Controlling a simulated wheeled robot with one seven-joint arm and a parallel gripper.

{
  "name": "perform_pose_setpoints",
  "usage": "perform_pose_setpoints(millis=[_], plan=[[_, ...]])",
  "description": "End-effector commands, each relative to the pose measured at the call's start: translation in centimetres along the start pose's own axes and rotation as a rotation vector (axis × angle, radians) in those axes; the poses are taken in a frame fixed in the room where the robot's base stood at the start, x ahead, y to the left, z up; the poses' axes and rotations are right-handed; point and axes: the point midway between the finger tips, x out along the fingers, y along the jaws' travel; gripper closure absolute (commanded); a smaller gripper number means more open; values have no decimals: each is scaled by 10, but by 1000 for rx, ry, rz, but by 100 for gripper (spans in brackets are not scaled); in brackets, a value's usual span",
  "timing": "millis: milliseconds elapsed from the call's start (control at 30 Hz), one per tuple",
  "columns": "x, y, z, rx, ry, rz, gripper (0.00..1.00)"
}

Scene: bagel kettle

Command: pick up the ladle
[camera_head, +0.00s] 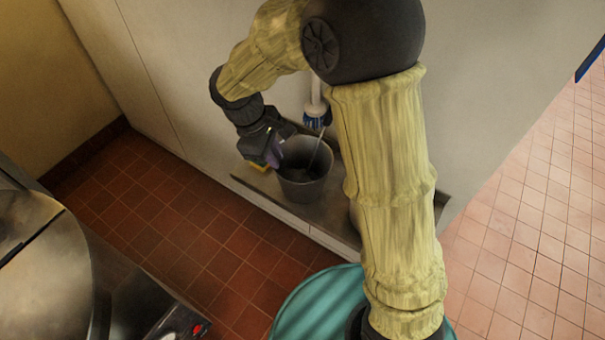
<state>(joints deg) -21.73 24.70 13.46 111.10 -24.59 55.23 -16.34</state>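A grey metal bucket (305,184) stands on a metal shelf (253,182) against the pale wall. A thin light rod (317,150) slants up out of the bucket; it may be the ladle's handle, but its lower end is hidden inside. My gripper (268,158) is at the bucket's upper left rim, close to it and left of the rod. Purple and yellow patches show at its tip, too small to make out. Whether its fingers are open or shut, or touch the rim, is not clear.
A brush with a white handle and blue bristles (316,117) is upright behind the bucket. A large steel appliance (60,265) stands at lower left. Red tiled floor (205,235) lies clear between it and the shelf. My arm covers the shelf's right part.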

Motion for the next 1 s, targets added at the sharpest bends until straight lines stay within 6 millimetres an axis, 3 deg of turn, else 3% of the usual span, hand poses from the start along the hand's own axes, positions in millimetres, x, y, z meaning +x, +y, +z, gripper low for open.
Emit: perform_pose_setpoints(millis=[633, 800, 1000], plan=[[106, 1, 2, 4, -5, -5, 85], [120, 1, 2, 6, -2, -3, 85], [120, 2, 1, 6, -1, -2, 85]])
